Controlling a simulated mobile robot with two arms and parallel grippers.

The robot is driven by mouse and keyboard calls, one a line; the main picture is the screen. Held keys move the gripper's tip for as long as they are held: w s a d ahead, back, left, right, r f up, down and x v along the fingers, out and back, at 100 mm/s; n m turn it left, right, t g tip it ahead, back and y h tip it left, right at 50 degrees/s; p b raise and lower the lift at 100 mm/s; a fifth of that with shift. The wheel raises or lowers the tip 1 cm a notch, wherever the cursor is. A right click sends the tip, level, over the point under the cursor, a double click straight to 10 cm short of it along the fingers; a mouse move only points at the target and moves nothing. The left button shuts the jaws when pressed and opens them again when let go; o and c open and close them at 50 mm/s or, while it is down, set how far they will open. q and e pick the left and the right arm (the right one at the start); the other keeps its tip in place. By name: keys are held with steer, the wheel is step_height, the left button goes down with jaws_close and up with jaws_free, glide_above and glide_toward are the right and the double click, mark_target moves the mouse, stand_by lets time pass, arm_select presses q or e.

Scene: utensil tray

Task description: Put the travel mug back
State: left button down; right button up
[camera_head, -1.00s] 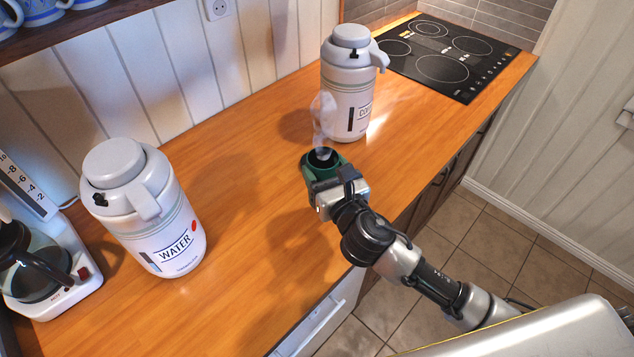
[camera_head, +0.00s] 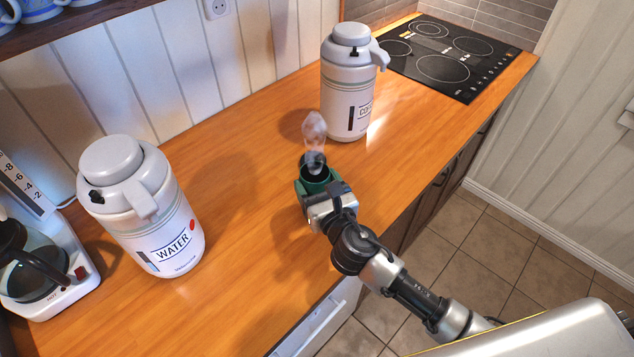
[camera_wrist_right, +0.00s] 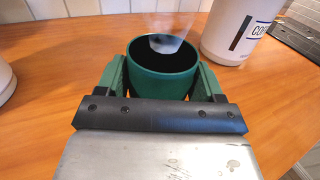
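The green travel mug (camera_head: 318,184) is in my right gripper (camera_head: 322,190), in front of the coffee dispenser. It is upright, open at the top with a dark inside, and steam rises from it. In the right wrist view the mug (camera_wrist_right: 163,78) sits between the two green fingers of the gripper (camera_wrist_right: 164,82), which press against its sides. I cannot tell whether the mug's base touches the counter. My left gripper is not in view.
The coffee dispenser (camera_head: 346,92) stands behind the mug. A water dispenser (camera_head: 172,240) and a coffee maker (camera_head: 60,295) stand at the left. A black cooktop (camera_head: 440,55) is at the back right. The wooden counter (camera_head: 250,150) between the dispensers is clear.

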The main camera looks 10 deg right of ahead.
steer(key=shift+o, duration=1.4)
steer(key=shift+r, duration=0.15)
steer(key=shift+s+d, duration=0.1)
steer(key=shift+s, duration=0.2)
steer(key=s+d+b, duration=0.2)
steer(key=s, duration=0.9)
